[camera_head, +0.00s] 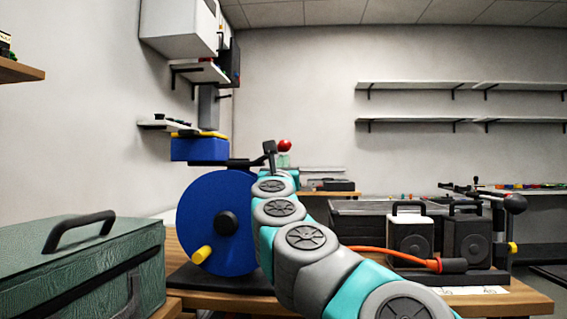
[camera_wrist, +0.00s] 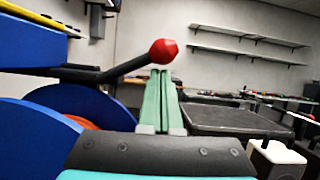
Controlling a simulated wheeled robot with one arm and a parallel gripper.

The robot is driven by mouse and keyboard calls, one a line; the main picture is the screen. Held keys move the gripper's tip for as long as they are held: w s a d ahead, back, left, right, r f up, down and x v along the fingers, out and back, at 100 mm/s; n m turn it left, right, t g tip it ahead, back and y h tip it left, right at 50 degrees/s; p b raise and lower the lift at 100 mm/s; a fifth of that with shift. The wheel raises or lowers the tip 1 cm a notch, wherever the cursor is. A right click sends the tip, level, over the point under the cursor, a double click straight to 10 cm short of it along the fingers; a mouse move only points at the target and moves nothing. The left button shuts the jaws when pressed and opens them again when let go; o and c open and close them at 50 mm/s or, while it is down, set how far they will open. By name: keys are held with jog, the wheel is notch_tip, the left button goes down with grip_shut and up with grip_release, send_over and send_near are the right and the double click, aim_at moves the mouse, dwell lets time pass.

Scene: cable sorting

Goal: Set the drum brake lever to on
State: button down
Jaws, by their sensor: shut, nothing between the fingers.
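The brake lever is a dark rod (camera_wrist: 125,69) with a red ball knob (camera_wrist: 162,52). In the wrist view it slants up to the right from a dark bar beside the blue drum (camera_wrist: 85,104). In the head view the red knob (camera_head: 285,146) shows above the blue drum (camera_head: 196,215), at the far end of my arm. My gripper (camera_wrist: 160,78) is shut, its pale green fingers together and empty. The fingertips are just below the knob in the wrist view; I cannot tell whether they touch it. In the head view my arm hides part of the drum's right side.
A green case (camera_head: 75,265) stands at the front left. A blue block (camera_head: 199,149) is behind the drum. Right of my arm are an orange cable (camera_head: 395,256), two speaker-like boxes (camera_head: 409,238) and a black ball knob (camera_head: 515,204). A dark tray (camera_wrist: 235,122) lies right of my fingers.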

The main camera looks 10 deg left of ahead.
aim_at(280, 143)
jog(key=shift+r+n, duration=0.25)
jog(key=shift+n, duration=0.15)
jog(key=shift+r+n+y+p, duration=0.25)
jog(key=shift+n+y+p, duration=0.15)
jog(key=shift+n+p, duration=0.15)
jog(key=r+n+y+p, duration=0.1)
jog(key=n, duration=0.1)
jog(key=r+n+p, duration=0.1)
jog(key=p, duration=0.1)
jog(key=shift+a+r+n+g+y, duration=0.1)
jog(key=shift+a+n+g+y, duration=0.1)
jog(key=shift+n+g+y, duration=0.2)
jog(key=shift+a+r+n+g+y+p, duration=0.25)
jog(key=shift+r+n+y+p, duration=0.25)
jog(key=shift+n+p, duration=0.65)
jog(key=shift+s+a+r+n+p, duration=0.1)
jog(key=shift+a+r+p, duration=0.1)
jog(key=shift+a+r, duration=0.25)
jog(key=shift+a+r+n+p, duration=0.1)
jog(key=shift+a+r+p, duration=0.15)
jog(key=shift+a, duration=0.4)
jog(key=shift+s+a+r+n+p, duration=0.15)
jog(key=shift+a+r, duration=0.2)
jog(key=shift+a, duration=0.2)
jog(key=shift+w+a, duration=0.1)
